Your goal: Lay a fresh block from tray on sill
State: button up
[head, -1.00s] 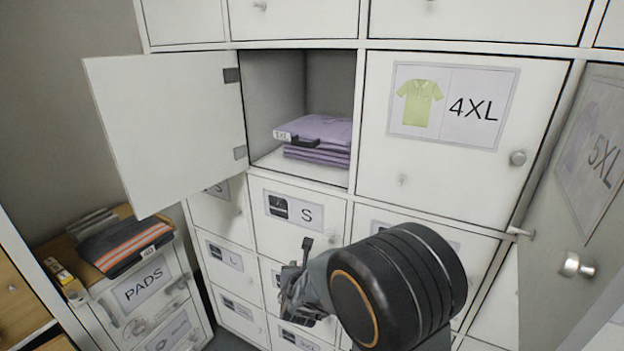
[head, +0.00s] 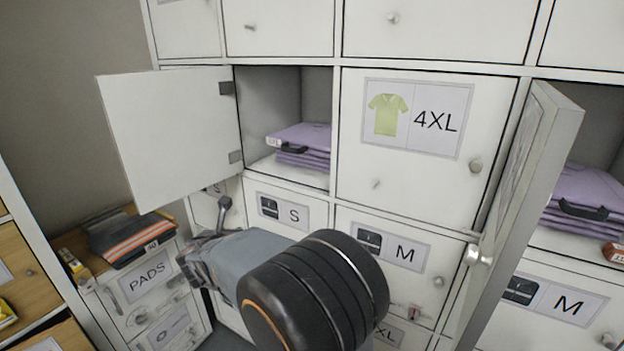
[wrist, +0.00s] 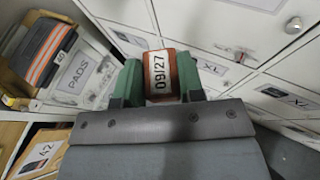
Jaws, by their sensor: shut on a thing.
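My gripper (wrist: 158,80) is shut on a reddish-brown block (wrist: 174,58) with a white label reading 09/27, between green fingers in the wrist view. In the head view my gripper (head: 196,262) is in front of the lower lockers, right of the PADS cabinet; the block cannot be made out there. The open locker at centre has a bare front sill (head: 283,173) before folded purple shirts (head: 302,146). Another reddish-brown block (head: 614,252) lies at the front of the open locker on the right, beside purple clothing. I cannot identify the tray for sure.
An open door (head: 172,135) sticks out left of the centre locker. A second open door (head: 518,205) stands out on the right. The PADS cabinet (head: 150,285) carries a folded dark garment with orange stripes (head: 130,238) and small items (head: 74,264). The 4XL door (head: 400,190) is closed.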

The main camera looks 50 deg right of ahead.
jog(key=s+d+r+m+g+h+p, duration=0.1)
jog(key=s+d+r+m+g+h, duration=0.15)
jog(key=s+d+r, duration=0.35)
jog(key=s+d+r+m+g+h+p, duration=0.1)
jog(key=s+d+r+m+g+p, duration=0.2)
jog(key=r, duration=0.4)
jog(key=p, duration=0.1)
send_over(316, 183)
jog(key=shift+s+a+r+m+g, duration=0.1)
jog(key=shift+a+r+m+g, duration=0.05)
jog(key=shift+r+m+g, duration=0.15)
jog(key=shift+d+f, duration=0.2)
jog(key=shift+f, duration=1.7)
jog(key=shift+f, duration=0.2)
jog(key=o, duration=0.9)
jog(key=shift+r, duration=0.1)
